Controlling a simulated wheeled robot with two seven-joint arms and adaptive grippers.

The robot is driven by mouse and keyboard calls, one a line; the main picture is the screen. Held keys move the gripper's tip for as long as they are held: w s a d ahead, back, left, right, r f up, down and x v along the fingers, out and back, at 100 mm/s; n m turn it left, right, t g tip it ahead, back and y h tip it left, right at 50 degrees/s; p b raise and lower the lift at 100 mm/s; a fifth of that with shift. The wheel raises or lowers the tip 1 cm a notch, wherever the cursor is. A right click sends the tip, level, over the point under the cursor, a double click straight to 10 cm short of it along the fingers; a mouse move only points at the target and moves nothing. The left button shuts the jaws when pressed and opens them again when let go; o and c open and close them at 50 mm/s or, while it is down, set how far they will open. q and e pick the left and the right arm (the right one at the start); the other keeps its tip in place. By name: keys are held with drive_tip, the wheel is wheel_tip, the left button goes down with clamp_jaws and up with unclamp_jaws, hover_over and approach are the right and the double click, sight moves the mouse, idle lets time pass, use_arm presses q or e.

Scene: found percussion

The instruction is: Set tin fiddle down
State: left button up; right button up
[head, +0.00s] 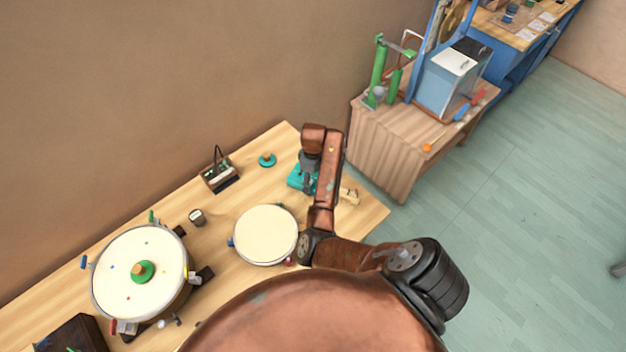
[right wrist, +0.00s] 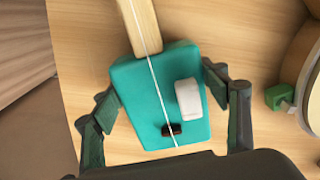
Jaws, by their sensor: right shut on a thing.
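The tin fiddle is a teal box body with a pale wooden neck, one string, a white block and a small dark piece. In the right wrist view its body (right wrist: 150,95) lies between the fingers of my right gripper (right wrist: 160,92), which is shut on its sides. In the head view, my right arm hides much of the fiddle (head: 297,180); its neck end shows right of the arm. My right gripper (head: 309,184) is over the right end of the wooden table (head: 365,220). I cannot tell whether the fiddle touches the tabletop. My left gripper is not in view.
A cream-topped drum (head: 265,235) stands left of my right gripper, and a larger drum (head: 120,255) further left. A teal disc (head: 267,160), a small crate (head: 221,174) and a cup (head: 197,217) stand toward the wall. A separate wooden table (head: 385,150) is at right.

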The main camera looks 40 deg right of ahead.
drive_tip(key=shift+f, duration=0.3)
drive_tip(key=o, duration=1.5)
wheel_tip(320, 180, up, 12)
